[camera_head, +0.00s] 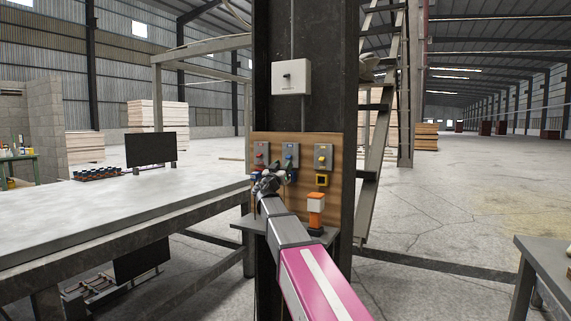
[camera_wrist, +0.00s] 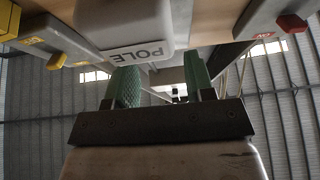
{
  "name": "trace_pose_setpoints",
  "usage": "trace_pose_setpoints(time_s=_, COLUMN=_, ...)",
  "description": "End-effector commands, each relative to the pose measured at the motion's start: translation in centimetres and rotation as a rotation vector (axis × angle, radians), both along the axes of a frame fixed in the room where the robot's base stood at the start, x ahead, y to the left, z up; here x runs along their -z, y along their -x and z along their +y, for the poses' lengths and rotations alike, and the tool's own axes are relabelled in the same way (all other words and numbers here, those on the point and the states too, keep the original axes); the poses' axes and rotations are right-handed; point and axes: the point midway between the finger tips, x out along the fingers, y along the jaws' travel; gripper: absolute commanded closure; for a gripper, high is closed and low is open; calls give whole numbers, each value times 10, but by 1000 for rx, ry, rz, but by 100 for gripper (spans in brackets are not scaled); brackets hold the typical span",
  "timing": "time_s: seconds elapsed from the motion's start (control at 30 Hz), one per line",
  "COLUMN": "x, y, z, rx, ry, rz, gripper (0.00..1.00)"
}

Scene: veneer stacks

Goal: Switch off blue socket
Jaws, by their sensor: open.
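The blue socket (camera_head: 290,149) is a grey box with a blue switch, in the middle of a wooden board on a dark column in the head view. My gripper (camera_head: 282,168) is just below and in front of it. In the wrist view my gripper (camera_wrist: 160,80) shows two green fingers, apart with nothing between them. A pale box marked "POLE" (camera_wrist: 135,53) is close in front of the fingers, between units with red and yellow parts. The blue switch cannot be made out in the wrist view.
The red socket (camera_head: 261,149) is left of the blue one and the yellow socket (camera_head: 323,151) is right. A white box (camera_head: 291,77) is higher on the column. A long workbench (camera_head: 110,215) is at left.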

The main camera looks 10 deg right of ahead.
Motion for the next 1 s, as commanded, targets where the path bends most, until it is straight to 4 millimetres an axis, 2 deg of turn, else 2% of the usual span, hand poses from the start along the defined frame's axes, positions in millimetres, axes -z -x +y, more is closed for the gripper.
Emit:
trace_pose_setpoints(time_s=0.03, x=7, y=11, z=5, rx=-1, ry=0, rz=1, gripper=51)
trace_pose_setpoints(time_s=0.1, x=13, y=21, z=12, rx=-1, ry=1, rz=2, gripper=51)
trace_pose_setpoints(time_s=0.4, x=32, y=49, z=34, rx=-1, ry=0, rz=0, gripper=51)
trace_pose_setpoints(time_s=1.0, x=35, y=53, z=38, rx=0, ry=0, rz=0, gripper=51)
